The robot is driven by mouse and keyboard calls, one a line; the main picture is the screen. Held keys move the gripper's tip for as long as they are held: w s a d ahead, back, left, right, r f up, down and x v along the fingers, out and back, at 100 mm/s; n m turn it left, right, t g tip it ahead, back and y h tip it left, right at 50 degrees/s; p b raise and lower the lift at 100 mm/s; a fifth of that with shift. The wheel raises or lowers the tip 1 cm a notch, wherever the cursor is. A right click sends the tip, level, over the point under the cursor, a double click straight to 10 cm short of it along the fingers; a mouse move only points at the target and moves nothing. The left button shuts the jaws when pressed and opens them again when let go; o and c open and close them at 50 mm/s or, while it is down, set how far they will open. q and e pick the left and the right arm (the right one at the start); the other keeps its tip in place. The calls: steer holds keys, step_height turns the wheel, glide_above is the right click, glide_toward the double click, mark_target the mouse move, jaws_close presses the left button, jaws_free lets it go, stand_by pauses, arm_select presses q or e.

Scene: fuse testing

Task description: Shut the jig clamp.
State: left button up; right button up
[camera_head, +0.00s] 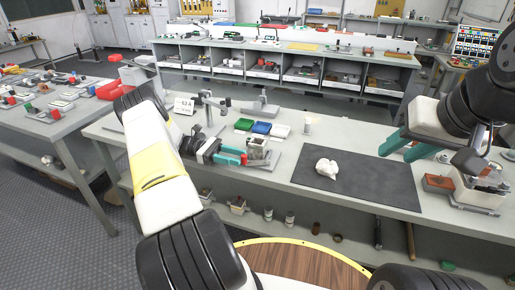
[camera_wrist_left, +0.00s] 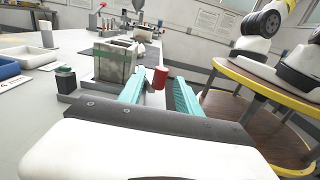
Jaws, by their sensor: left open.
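The jig (camera_head: 258,149) is a small grey block fixture on the workbench, left of the dark mat. In the left wrist view the jig (camera_wrist_left: 115,62) is a boxy grey block ahead and to the left. The clamp's red handle tip (camera_wrist_left: 160,77) stands between my left gripper's teal fingers, with a gap visible around it. My left gripper (camera_head: 236,156) is open beside the jig; it also shows in the left wrist view (camera_wrist_left: 158,92). The clamp's lower parts are hidden behind the fingers. My right gripper (camera_head: 402,148) is open and empty above the mat's right side.
A crumpled white cloth (camera_head: 326,168) lies on the dark mat (camera_head: 360,188). Green (camera_head: 243,125), blue (camera_head: 261,128) and white (camera_head: 280,131) trays sit behind the jig. A stand (camera_head: 209,110) rises at the left. A bin (camera_head: 478,190) stands at the right end.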

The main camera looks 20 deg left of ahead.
arm_select(q)
steer(key=shift+a, duration=0.8)
